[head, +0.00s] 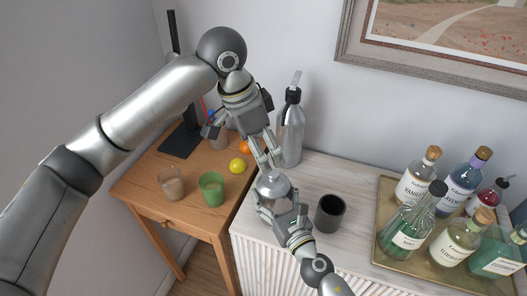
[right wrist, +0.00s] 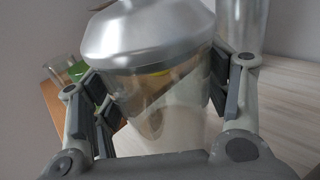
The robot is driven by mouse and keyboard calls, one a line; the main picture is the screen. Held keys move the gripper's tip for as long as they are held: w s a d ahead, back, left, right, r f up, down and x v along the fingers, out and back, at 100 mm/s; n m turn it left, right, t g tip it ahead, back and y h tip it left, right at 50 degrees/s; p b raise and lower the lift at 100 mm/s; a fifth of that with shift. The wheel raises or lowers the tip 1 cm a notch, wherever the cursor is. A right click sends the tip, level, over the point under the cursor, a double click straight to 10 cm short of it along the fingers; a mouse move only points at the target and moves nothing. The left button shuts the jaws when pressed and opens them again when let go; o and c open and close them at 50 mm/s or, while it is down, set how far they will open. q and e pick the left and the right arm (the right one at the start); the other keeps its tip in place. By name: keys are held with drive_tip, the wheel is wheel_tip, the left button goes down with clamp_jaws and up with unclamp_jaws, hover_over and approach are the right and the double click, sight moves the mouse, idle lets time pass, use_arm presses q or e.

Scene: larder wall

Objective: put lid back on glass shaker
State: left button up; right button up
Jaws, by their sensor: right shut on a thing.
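The glass shaker (right wrist: 160,97) has a clear body and a silver domed lid (right wrist: 150,38). In the right wrist view the lid sits at the top of the glass, with its rim about level; whether it is fully seated I cannot tell. In the head view the lid (head: 272,184) shows at the cabinet's left edge, and the glass is mostly hidden by my right gripper (head: 277,207). The right gripper is shut around the glass body, below the lid. My left gripper (head: 268,162) points down just above the lid's top. Its fingertips are slightly apart; whether they touch the lid is unclear.
A silver siphon bottle (head: 290,132) stands close behind the left gripper. A dark cup (head: 330,212) stands to the right. A gold tray (head: 384,222) with several bottles is farther right. The wooden table (head: 143,184) at left holds a lemon (head: 238,165) and a green glass (head: 211,188).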

drive_tip(key=o, duration=1.5)
drive_tip(key=v, duration=1.2)
